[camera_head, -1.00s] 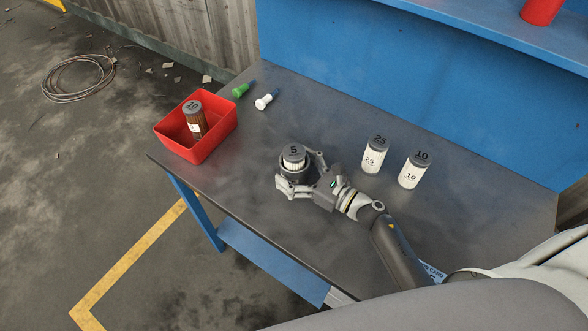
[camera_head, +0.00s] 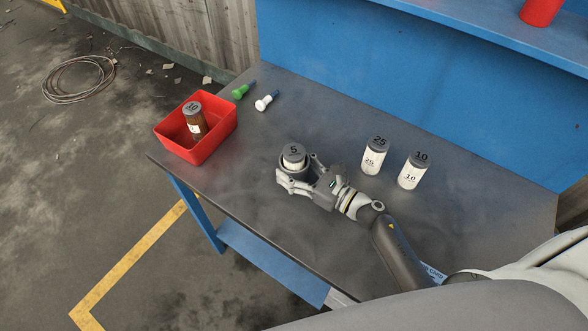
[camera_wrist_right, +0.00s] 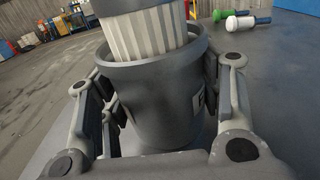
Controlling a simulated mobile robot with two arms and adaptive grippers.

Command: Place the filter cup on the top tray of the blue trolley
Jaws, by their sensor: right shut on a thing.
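The filter cup (camera_head: 300,173) is a dark grey round cup on the dark tabletop. A white pleated filter (camera_head: 293,157) with a grey cap marked 5 sits in it, its upper part above the rim. My right gripper (camera_head: 297,169) is shut on the cup, one finger on each side. In the right wrist view the cup (camera_wrist_right: 155,100) fills the space between the fingers, and the filter (camera_wrist_right: 150,32) leans slightly in it. Whether the cup touches the table is hard to tell. I cannot make out the blue trolley with certainty. My left gripper is not in view.
A red bin (camera_head: 208,147) holding a brown filter (camera_head: 195,120) marked 10 stands at the table's left end. White filters marked 25 (camera_head: 374,158) and 10 (camera_head: 412,172) stand right of the gripper. Green (camera_head: 241,91) and white (camera_head: 265,102) pieces lie behind.

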